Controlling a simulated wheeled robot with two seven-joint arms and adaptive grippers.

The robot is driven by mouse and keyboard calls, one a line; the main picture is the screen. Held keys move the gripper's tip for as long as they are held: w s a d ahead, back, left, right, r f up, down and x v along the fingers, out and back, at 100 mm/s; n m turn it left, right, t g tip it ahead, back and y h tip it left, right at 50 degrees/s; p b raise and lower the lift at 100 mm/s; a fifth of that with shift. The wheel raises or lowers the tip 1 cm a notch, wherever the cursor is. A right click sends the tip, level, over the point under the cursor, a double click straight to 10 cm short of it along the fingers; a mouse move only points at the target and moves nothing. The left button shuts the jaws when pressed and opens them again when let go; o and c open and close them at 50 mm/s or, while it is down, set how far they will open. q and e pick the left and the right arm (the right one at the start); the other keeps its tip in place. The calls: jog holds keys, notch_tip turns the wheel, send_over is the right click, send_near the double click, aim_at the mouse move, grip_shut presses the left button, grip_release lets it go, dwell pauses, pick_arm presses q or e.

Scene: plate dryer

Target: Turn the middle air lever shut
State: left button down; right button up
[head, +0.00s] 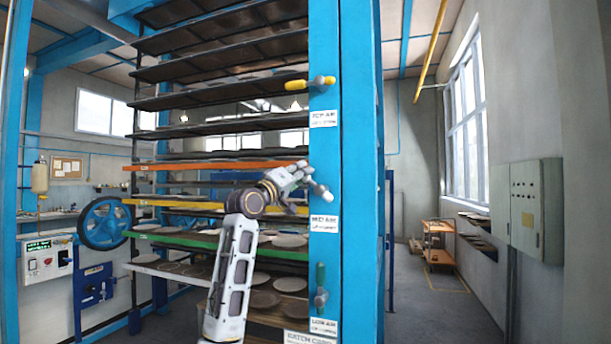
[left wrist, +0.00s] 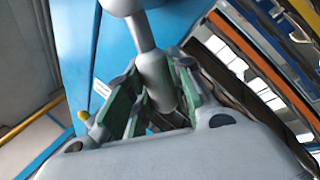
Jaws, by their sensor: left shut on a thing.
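The middle air lever (head: 321,190) is on the blue post above the "MID AIR" label (head: 324,223). Its grey pivot end shows at the lower right of my left gripper (head: 304,174), and its handle runs up and left into the fingers, tilted. In the left wrist view the grey lever handle (left wrist: 154,75) lies between the green-padded fingers of my left gripper (left wrist: 155,92). The gripper is shut on it. In the head view the fingers hide most of the handle. My right gripper is not in view.
A yellow top lever (head: 297,85) lies level on the blue post (head: 351,130). A green low lever (head: 320,277) stands upright below. Rack shelves with plates (head: 215,240) fill the left side. A grey cabinet (head: 536,205) and a cart (head: 438,243) stand right.

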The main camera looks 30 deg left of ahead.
pick_arm(q)
jog(key=shift+a+f+n+y, duration=0.2)
jog(key=shift+f+n+y, duration=0.35)
jog(key=shift+n, duration=0.35)
jog(key=shift+a+f+n+t+y, duration=0.25)
jog(key=shift+n+y, duration=0.2)
jog(key=shift+n, duration=0.45)
jog(key=f+n+y, duration=0.1)
jog(key=n, duration=0.1)
jog(key=f+n+y, duration=0.1)
jog(key=n+y, duration=0.1)
jog(key=n, duration=0.1)
jog(key=a+f+n+y, duration=0.1)
jog(key=n+y, duration=0.1)
jog(key=n, duration=0.1)
jog(key=shift+s+f, duration=0.15)
jog(key=shift+f, duration=0.15)
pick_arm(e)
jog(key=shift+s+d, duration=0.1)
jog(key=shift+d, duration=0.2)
pick_arm(q)
jog(key=shift+f+n+y, duration=0.1)
jog(key=shift+n+y, duration=0.2)
jog(key=shift+n, duration=0.1)
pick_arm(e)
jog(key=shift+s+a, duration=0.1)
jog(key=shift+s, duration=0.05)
